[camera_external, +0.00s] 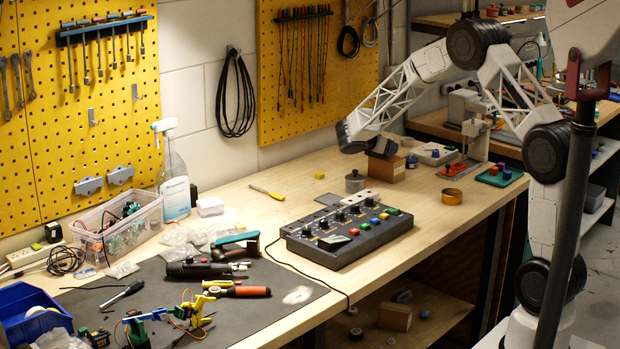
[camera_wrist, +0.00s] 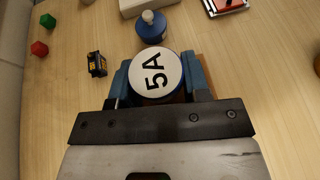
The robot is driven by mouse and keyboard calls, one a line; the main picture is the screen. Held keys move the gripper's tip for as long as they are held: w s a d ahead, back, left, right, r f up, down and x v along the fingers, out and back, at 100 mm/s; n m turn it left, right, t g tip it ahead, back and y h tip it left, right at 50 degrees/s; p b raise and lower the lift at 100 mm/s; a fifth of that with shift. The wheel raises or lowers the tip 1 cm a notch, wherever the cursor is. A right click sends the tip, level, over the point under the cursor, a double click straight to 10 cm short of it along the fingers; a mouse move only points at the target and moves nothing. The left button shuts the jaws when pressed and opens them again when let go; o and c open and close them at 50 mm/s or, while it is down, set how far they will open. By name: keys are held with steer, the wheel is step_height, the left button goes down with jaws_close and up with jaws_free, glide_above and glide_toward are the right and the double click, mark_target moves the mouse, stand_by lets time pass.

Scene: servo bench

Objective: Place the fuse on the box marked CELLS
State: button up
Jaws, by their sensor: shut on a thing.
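The fuse (camera_wrist: 154,74) is a round piece with a white top reading "5A" and a dark blue side. My gripper (camera_wrist: 155,82) is shut on it, with a blue finger on either side. In the external view my gripper (camera_external: 380,149) is right above a brown box (camera_external: 385,169), and the fuse cannot be made out there. A brown edge (camera_wrist: 208,72) shows below the fuse in the wrist view. I cannot tell whether the fuse touches the box. No CELLS marking can be read on it.
A small blue bottle (camera_wrist: 151,26) stands just beyond the fuse. A grey pot (camera_external: 354,182) and a control panel (camera_external: 347,230) are nearer on the bench.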

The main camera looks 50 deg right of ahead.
steer(key=o, duration=0.9)
steer(key=shift+a+r, duration=0.1)
steer(key=shift+r, duration=0.05)
steer(key=v, duration=1.1)
steer(key=shift+a+r, duration=0.2)
steer(key=shift+a, duration=0.1)
